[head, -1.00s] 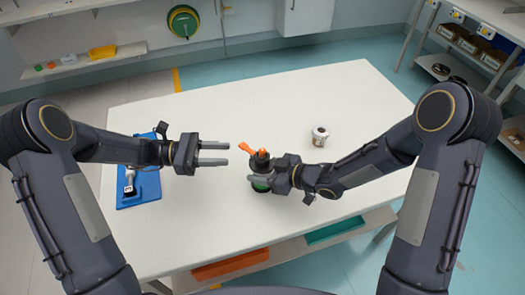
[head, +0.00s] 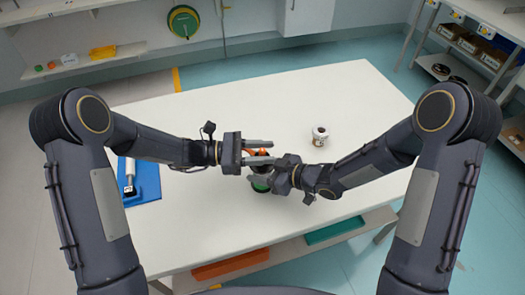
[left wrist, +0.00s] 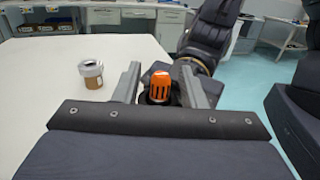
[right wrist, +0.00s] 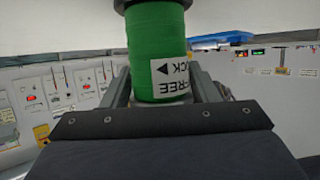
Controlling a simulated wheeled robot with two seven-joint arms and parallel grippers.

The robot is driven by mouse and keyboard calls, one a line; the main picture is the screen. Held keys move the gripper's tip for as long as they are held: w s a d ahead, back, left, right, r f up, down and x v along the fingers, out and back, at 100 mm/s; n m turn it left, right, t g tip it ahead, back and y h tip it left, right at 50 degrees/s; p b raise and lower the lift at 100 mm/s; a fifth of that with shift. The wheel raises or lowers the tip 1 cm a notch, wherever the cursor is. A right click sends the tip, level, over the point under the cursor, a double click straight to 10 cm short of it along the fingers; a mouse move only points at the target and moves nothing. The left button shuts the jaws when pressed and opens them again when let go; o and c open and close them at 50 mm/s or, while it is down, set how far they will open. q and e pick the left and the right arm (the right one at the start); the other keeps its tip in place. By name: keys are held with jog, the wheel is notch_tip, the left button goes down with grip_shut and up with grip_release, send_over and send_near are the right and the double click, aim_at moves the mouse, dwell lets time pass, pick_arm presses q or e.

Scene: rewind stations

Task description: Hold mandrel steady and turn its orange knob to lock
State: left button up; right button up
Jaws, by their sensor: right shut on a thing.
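The mandrel stands upright on the white table (head: 200,235). Its green body (right wrist: 158,45), with a label reading "FREE" and part of another word, fills the top of the right wrist view. My right gripper (head: 262,172) is shut on the mandrel body, one finger on each side (right wrist: 160,85). The orange knob (left wrist: 159,86) is on top of the mandrel and lies between the fingers of my left gripper (left wrist: 158,88). The left fingers are apart, with a visible gap on the knob's left side. In the head view my left gripper (head: 260,152) partly hides the knob.
A white-and-brown cup-like item (head: 320,135) stands on the table to the right; it also shows in the left wrist view (left wrist: 92,80). A blue tray (head: 146,188) with a grey tool lies at the table's left. The front and back of the tabletop are clear.

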pick_arm(q)
jog(key=shift+c, duration=0.2)
grip_shut()
jog(key=shift+n+t, duration=0.4)
jog(key=shift+t, duration=0.2)
jog(key=n+t+y, duration=0.1)
jog(key=n+t, duration=0.1)
jog(key=t, duration=0.1)
jog(key=n+t+y, duration=0.1)
jog(key=n+t, duration=0.1)
jog(key=t, duration=0.2)
jog(key=shift+d+r+n, duration=0.1)
jog(key=shift+n, duration=0.3)
jog(key=shift+w+n+t+y, duration=0.1)
jog(key=shift+n+t+y, duration=1)
jog(key=shift+t, duration=0.4)
